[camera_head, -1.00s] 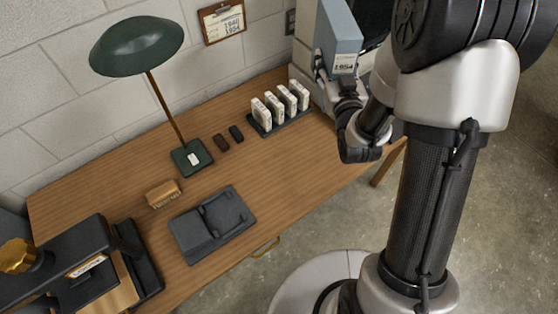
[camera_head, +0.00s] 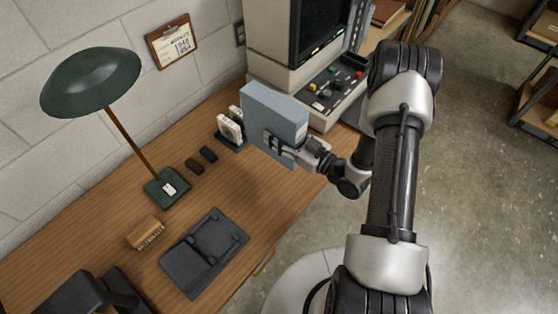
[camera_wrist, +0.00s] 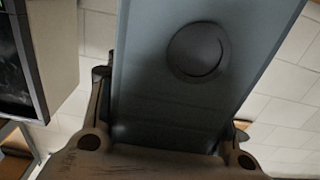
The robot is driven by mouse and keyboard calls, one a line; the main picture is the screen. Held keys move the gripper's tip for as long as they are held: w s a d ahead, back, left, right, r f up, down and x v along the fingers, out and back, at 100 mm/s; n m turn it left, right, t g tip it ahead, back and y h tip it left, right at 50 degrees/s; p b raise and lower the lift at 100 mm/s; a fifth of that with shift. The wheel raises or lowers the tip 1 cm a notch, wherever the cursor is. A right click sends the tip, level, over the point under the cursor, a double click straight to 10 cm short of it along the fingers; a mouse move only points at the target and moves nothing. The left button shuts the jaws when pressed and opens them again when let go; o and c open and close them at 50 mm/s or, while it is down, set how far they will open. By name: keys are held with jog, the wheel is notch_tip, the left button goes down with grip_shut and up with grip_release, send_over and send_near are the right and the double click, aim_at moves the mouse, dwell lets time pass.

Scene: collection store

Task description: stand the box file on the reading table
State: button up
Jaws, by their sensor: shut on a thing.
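The blue-grey box file (camera_head: 272,118) is upright in the head view, held in my gripper (camera_head: 283,147) over the right part of the wooden reading table (camera_head: 220,190). My gripper is shut on its near side. I cannot tell whether its lower edge touches the table. In the wrist view the box file (camera_wrist: 200,70) fills the middle, with a dark round finger hole and a gripper finger on each side.
Behind the box file stands a rack of white boxes (camera_head: 231,128), partly hidden. A machine with a screen and control panel (camera_head: 335,92) stands to the right. A green lamp (camera_head: 92,82), dark small cases (camera_head: 195,166), a brush (camera_head: 146,232) and a black cradle (camera_head: 204,252) occupy the left and front.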

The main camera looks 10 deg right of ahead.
notch_tip(320, 180, down, 12)
jog(key=b, duration=0.3)
jog(key=shift+f, duration=0.2)
jog(key=o, duration=1.5)
jog(key=shift+o, duration=0.2)
jog(key=shift+r, duration=0.1)
jog(key=p+v, duration=0.1)
jog(key=v, duration=1.1)
jog(key=shift+p, duration=0.35)
